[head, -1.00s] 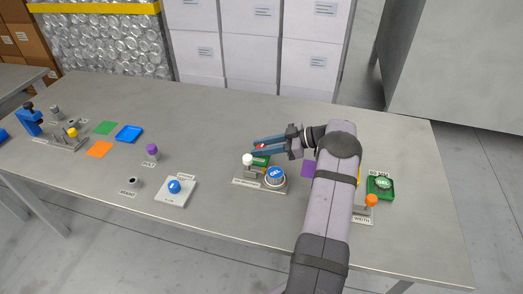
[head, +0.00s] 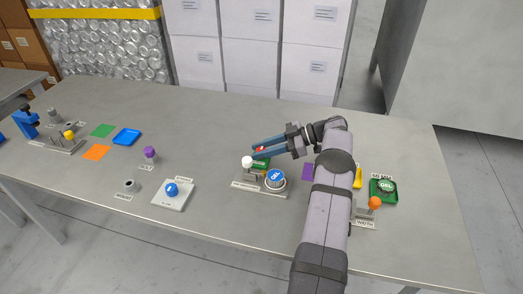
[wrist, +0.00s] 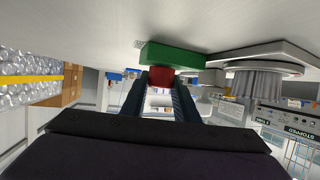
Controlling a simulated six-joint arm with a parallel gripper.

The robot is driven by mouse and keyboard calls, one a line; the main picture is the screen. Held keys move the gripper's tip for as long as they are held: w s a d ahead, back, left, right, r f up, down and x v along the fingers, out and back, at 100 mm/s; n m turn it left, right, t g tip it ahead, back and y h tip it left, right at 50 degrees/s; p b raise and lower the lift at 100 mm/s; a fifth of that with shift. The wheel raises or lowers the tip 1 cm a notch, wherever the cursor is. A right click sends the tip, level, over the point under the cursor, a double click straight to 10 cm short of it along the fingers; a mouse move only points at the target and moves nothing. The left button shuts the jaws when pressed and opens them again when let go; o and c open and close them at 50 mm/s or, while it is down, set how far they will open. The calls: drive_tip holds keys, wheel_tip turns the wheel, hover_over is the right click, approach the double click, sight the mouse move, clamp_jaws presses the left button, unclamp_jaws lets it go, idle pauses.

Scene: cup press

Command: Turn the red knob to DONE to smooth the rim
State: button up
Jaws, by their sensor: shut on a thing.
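The red knob (wrist: 161,76) sits between my finger tips in the wrist view, against a green block (wrist: 187,54). In the head view only a sliver of the red knob (head: 260,149) shows at the finger ends, with part of the green block (head: 260,163) below it. My gripper (head: 259,149) reaches in from the right with its two blue fingers shut on the knob. The fingers hide most of the knob, and I cannot read a DONE mark or the knob's angle.
A white-topped lever (head: 247,162) and a blue GEL cap (head: 275,175) stand on the grey base (head: 248,184) close below my fingers. The table behind my gripper is clear.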

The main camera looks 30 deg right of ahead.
sight(261, 149)
drive_tip(key=o, duration=1.1)
drive_tip(key=shift+c, duration=0.2)
drive_tip(key=shift+r, duration=0.15)
wheel_tip(261, 149, up, 10)
drive_tip(key=shift+a+f, duration=0.1)
